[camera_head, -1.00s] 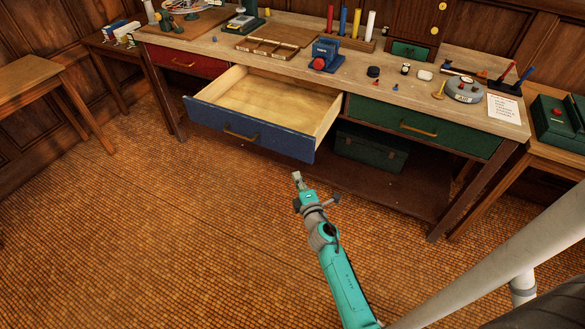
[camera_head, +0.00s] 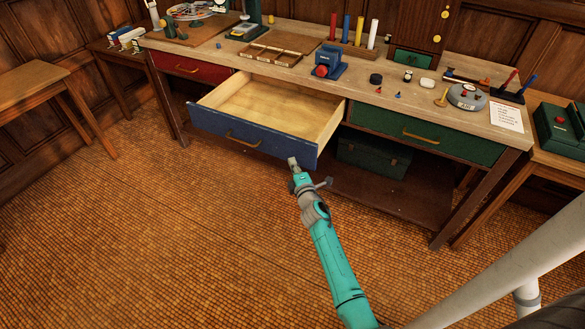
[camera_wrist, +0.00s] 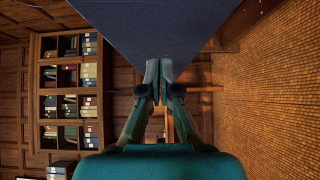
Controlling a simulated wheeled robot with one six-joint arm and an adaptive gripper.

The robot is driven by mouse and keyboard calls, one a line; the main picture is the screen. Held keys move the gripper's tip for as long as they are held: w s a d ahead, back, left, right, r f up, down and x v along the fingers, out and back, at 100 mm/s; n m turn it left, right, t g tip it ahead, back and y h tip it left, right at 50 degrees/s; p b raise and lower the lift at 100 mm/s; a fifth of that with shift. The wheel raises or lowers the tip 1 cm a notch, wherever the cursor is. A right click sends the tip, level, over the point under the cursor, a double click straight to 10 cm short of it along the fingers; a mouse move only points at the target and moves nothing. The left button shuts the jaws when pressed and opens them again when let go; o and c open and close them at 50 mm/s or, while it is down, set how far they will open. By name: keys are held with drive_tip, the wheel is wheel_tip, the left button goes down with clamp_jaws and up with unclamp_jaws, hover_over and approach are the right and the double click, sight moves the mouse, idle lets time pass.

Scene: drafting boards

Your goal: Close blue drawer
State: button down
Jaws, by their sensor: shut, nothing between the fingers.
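The blue drawer (camera_head: 250,138) is pulled out from the workbench, and its inside looks empty. A bar handle (camera_head: 243,138) sits on its front. My gripper (camera_head: 293,162) is at the lower right part of the drawer front, near its right end. In the wrist view my gripper (camera_wrist: 158,75) is shut and empty, with its fingertips against or very near the blue front (camera_wrist: 155,30). I cannot tell whether they touch it.
The red drawer (camera_head: 185,66) and the green drawer (camera_head: 425,133) are shut on either side. A green case (camera_head: 372,156) stands on the lower shelf. The benchtop holds many tools. The tiled floor (camera_head: 170,240) in front is clear.

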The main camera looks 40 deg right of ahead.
drive_tip(key=shift+w+d, duration=0.25)
drive_tip(key=shift+d, duration=0.4)
drive_tip(key=shift+w+d, duration=0.2)
drive_tip(key=shift+d, duration=0.45)
drive_tip(key=shift+d, duration=0.1)
